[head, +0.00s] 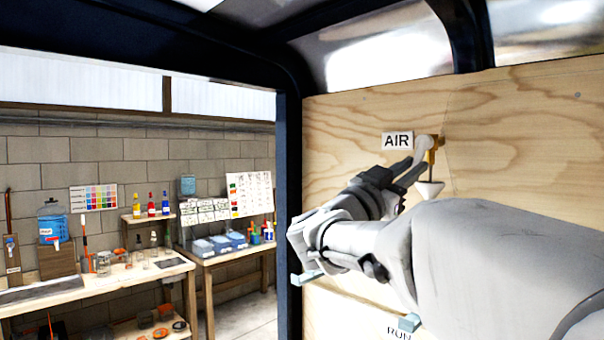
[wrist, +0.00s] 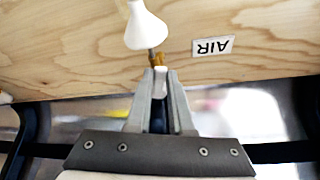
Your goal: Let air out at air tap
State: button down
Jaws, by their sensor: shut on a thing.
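The air tap (head: 434,152) is on the plywood wall beside the white AIR label (head: 397,141), with a brass body and a white cone (head: 430,189) below it. In the wrist view the white cone (wrist: 147,27) and the brass part (wrist: 156,59) are just beyond my fingertips. The AIR label (wrist: 212,45) is upside down there. My gripper (wrist: 160,76) is shut on a small pale piece at the tap, which looks like its handle. The fingers hide most of that piece. In the head view my gripper (head: 411,170) reaches the tap from the left.
A RUN label (head: 399,333) is low on the plywood wall, partly hidden by my arm. A dark door frame (head: 288,200) stands left of the wall. Beyond it are workbenches (head: 95,283) with bottles, jars and blue bins. Floor shows between the bench and the frame.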

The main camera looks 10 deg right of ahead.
jog(key=shift+w+a+r+m+g+y+p, duration=0.1)
jog(key=shift+w+a+r+m+g+y, duration=0.55)
jog(key=shift+m, duration=2.3)
jog(key=shift+w+a+r+m+g+h+p, duration=0.1)
jog(key=shift+w+r+m+g, duration=0.15)
jog(key=shift+r+m+g, duration=1.85)
jog(key=shift+w+a+f+m+g+y+p, duration=0.1)
jog(key=shift+w+a+f+m+g+y, duration=0.4)
jog(key=shift+m, duration=3.25)
jog(key=shift+s+d+r+h, duration=0.1)
jog(key=shift+d+h, duration=0.05)
jog(key=shift+h, duration=0.1)
jog(key=c, duration=0.8)
grip_release()
jog(key=v, duration=1.7)
jog(key=shift+a+b, duration=0.2)
jog(key=shift+b, duration=0.2)
jog(key=shift+r, duration=0.15)
